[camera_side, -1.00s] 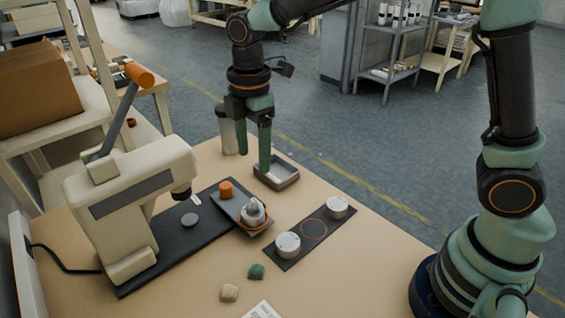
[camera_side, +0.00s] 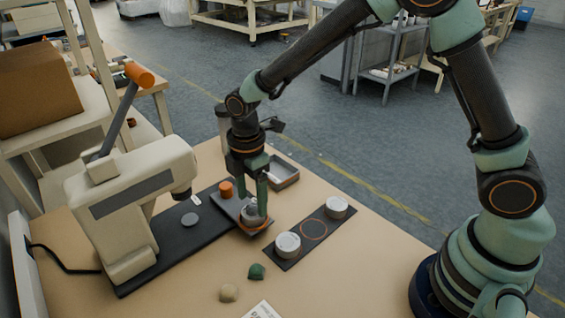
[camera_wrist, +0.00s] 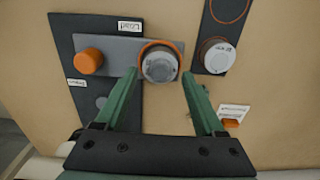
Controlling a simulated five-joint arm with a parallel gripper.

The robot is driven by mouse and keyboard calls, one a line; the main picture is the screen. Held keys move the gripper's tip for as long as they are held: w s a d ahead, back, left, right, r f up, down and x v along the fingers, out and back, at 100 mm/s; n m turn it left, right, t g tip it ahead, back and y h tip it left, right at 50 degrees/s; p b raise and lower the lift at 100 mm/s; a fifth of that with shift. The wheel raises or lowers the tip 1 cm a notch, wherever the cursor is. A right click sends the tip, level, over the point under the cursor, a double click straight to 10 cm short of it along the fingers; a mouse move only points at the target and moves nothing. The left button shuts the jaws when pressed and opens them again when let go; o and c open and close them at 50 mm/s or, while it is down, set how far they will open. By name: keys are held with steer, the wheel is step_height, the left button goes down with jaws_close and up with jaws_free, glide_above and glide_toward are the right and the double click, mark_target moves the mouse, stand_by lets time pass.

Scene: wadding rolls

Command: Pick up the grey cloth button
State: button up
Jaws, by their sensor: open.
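A grey round piece, which looks like the cloth button (camera_wrist: 159,65), sits inside an orange ring at one end of a grey slide plate (camera_wrist: 118,49). In the side view the button (camera_side: 251,207) is partly hidden by my fingers. My gripper (camera_wrist: 160,75) is open and points down, with one fingertip on each side of the button in the wrist view. In the side view my gripper (camera_side: 253,210) is low over the ring end of the plate. I cannot tell whether the fingers touch the button.
The lever press (camera_side: 130,205) stands at the left on a black base with a flat grey disc (camera_side: 190,219). An orange knob (camera_side: 225,188) is on the plate's other end. A dark mat (camera_side: 335,232) with two pale tins is at the right. A tray (camera_side: 288,177) lies behind.

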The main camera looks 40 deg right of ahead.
steer(key=shift+f, duration=0.6)
steer(key=c, duration=1)
